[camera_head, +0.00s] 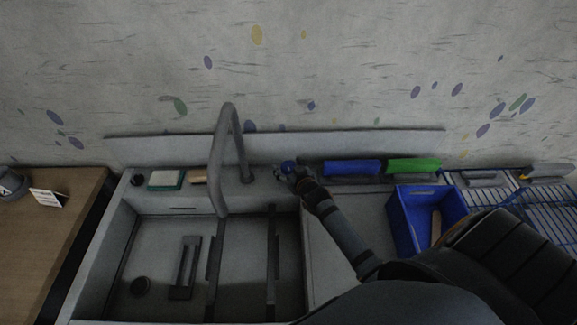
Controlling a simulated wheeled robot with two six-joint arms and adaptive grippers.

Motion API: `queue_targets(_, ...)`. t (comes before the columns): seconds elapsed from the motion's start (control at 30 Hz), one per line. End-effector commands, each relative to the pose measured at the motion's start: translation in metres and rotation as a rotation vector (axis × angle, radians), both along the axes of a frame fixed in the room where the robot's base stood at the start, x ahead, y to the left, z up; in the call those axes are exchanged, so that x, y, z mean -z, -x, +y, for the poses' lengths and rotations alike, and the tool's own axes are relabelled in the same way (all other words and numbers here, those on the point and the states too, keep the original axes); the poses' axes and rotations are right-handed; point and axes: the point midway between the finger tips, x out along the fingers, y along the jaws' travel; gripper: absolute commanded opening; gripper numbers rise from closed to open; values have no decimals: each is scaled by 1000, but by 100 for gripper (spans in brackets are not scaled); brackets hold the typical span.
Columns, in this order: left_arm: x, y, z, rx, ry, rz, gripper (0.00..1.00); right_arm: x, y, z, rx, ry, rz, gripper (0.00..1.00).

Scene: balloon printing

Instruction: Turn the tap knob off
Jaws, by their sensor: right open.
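A grey gooseneck tap (226,150) stands at the back of the sink (150,245), its spout reaching forward over the basin. A small round blue knob (288,166) sits on the back ledge to the right of the tap. My right arm comes in from the lower right, and my right gripper (291,171) is open at the knob. The dark fingers partly cover the knob, and I cannot tell whether they touch it. I cannot make out any water at the spout. My left gripper is not in view.
A blue-topped item (350,168) and a green-topped item (413,165) lie on the back ledge to the right. A blue bin (399,228) and a blue wire rack (550,207) stand further right. A green-and-white block (165,180) lies left of the tap. A wooden table (40,240) is at far left.

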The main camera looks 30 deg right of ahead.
Motion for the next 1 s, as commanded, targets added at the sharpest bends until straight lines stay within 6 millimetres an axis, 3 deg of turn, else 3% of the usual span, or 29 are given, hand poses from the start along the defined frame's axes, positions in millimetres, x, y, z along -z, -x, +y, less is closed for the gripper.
queue_targets(0.07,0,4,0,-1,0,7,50,0,0,0,0,0,0,64)
queue_targets(0.4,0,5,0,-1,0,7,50,0,0,0,0,0,0,18)
queue_targets(1.0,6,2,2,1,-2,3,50,0,0,0,134,-2,0,17)
